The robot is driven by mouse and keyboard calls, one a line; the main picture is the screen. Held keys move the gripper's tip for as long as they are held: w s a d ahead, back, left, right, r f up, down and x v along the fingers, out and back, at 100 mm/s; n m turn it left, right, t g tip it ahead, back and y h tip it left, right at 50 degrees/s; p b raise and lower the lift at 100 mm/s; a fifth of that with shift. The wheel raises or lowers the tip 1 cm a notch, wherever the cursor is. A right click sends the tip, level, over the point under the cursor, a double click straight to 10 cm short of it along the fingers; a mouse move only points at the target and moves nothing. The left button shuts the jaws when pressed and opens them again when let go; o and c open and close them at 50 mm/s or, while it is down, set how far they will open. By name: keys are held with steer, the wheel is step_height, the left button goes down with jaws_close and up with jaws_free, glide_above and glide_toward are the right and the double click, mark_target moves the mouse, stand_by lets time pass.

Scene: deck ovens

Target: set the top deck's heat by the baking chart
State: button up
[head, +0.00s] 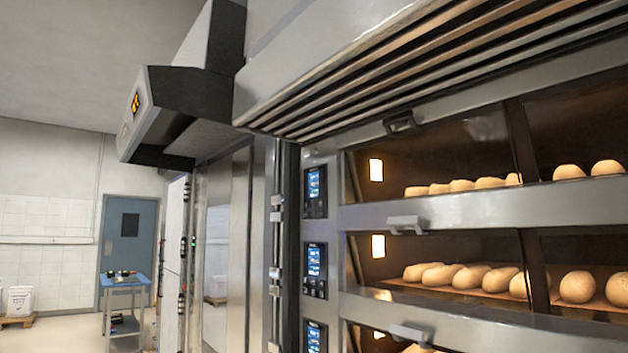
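The deck oven stands at the right, with glass-fronted decks stacked one above another. The top deck (490,210) shows several pale loaves behind its glass and a lit lamp. Its control panel (316,191) is at its left, with a small blue lit screen and controls below; the readings are too small to tell. The deck below has its own panel (315,270), and part of a third panel (316,337) shows at the bottom edge. I cannot make out a baking chart. My gripper is not in view.
A slatted metal hood (420,75) juts out above the decks. A tall steel cabinet (228,250) stands left of the oven. A blue-topped trolley (125,281) stands near a blue door (125,232). Open floor shows at the lower left.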

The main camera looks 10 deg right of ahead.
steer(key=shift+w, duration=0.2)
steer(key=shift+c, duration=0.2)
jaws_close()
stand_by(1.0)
